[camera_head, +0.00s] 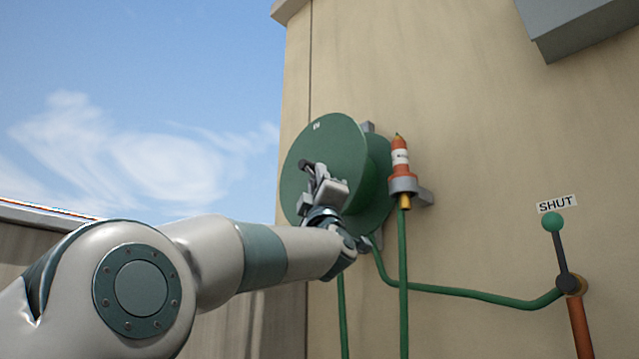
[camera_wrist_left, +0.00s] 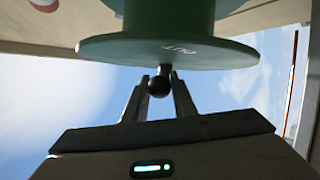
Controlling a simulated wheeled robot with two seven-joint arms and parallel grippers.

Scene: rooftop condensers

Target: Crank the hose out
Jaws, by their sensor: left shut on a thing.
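A green hose reel (camera_head: 345,160) is mounted on the beige wall, its round face turned toward the left. Its disc, with small white lettering, shows at the top of the left wrist view (camera_wrist_left: 170,48). My left gripper (camera_head: 312,178) is in front of the reel's face, shut on the dark crank knob (camera_wrist_left: 159,84), which sits between the two fingers. The green hose (camera_head: 403,265) hangs below an orange and white nozzle (camera_head: 400,160) in a grey holder right of the reel. My right gripper is in neither view.
A valve lever with a green ball knob (camera_head: 552,222) stands at the right under a label (camera_head: 557,203) reading SHUT. A hose run joins the reel to this valve. A grey box (camera_head: 580,25) juts from the wall at upper right. A low parapet (camera_head: 45,218) is at left.

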